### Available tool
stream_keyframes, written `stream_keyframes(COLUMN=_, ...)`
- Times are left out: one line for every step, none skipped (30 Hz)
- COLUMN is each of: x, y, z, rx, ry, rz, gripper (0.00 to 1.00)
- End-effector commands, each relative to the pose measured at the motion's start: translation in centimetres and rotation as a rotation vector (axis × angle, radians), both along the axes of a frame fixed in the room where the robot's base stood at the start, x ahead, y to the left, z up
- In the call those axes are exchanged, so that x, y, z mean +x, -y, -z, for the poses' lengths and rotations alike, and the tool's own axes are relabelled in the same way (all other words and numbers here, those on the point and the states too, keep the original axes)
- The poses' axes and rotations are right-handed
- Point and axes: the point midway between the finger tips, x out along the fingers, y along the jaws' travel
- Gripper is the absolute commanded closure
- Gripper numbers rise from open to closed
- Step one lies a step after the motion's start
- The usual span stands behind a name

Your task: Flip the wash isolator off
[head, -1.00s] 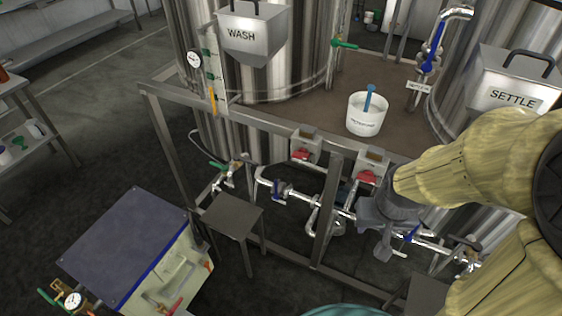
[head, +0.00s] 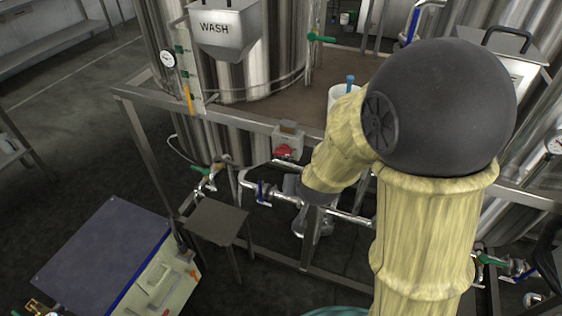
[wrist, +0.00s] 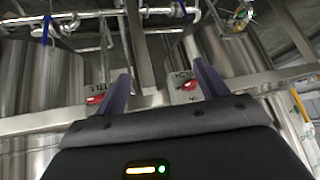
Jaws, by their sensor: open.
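The wash isolator (head: 285,145) is a small grey box with a red handle, on the frame's upper rail below the WASH hopper (head: 227,28). In the wrist view, which looks upside down, the wash isolator's red handle (wrist: 190,85) shows just inside the right finger. A second red-handled isolator (wrist: 95,99) shows outside the left finger; my arm hides it in the head view. My gripper (wrist: 161,70) is open and empty, its fingers spread towards the rail. In the head view its dark body is low and right of the wash isolator, partly hidden by my arm.
Steel pipes with a blue-handled valve (head: 262,192) run below the rail. A small grey stand (head: 213,221) and a blue-topped cabinet (head: 103,252) stand at the lower left. A white bucket (head: 336,97) sits on the deck, partly behind my arm.

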Motion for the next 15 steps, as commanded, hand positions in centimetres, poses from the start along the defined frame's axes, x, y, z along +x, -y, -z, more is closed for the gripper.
stream_keyframes(x=0.9, y=-1.7, z=1.5, rx=-0.012, ry=0.049, rz=0.002, gripper=0.27)
stream_keyframes(x=1.4, y=-2.4, z=1.9, rx=-0.019, ry=0.081, rz=0.010, gripper=0.27)
stream_keyframes(x=2.0, y=-3.2, z=2.3, rx=-0.034, ry=0.126, rz=0.024, gripper=0.27)
stream_keyframes(x=2.5, y=-3.9, z=2.6, rx=-0.046, ry=0.161, rz=0.034, gripper=0.27)
stream_keyframes(x=2.8, y=-4.5, z=3.0, rx=-0.060, ry=0.195, rz=0.042, gripper=0.27)
stream_keyframes(x=3.2, y=-5.3, z=3.4, rx=-0.080, ry=0.239, rz=0.057, gripper=0.27)
stream_keyframes(x=3.4, y=-5.9, z=3.6, rx=-0.098, ry=0.276, rz=0.067, gripper=0.27)
stream_keyframes(x=3.6, y=-6.4, z=3.9, rx=-0.117, ry=0.310, rz=0.077, gripper=0.27)
stream_keyframes(x=3.6, y=-7.1, z=4.2, rx=-0.143, ry=0.357, rz=0.091, gripper=0.27)
stream_keyframes(x=3.7, y=-7.6, z=4.4, rx=-0.167, ry=0.394, rz=0.101, gripper=0.27)
stream_keyframes(x=3.6, y=-8.1, z=4.5, rx=-0.189, ry=0.431, rz=0.112, gripper=0.27)
stream_keyframes(x=3.4, y=-8.8, z=4.7, rx=-0.222, ry=0.479, rz=0.125, gripper=0.27)
stream_keyframes(x=3.2, y=-9.2, z=4.8, rx=-0.248, ry=0.518, rz=0.136, gripper=0.27)
stream_keyframes(x=2.9, y=-9.7, z=4.9, rx=-0.274, ry=0.557, rz=0.147, gripper=0.27)
stream_keyframes(x=2.4, y=-10.3, z=4.9, rx=-0.311, ry=0.607, rz=0.159, gripper=0.27)
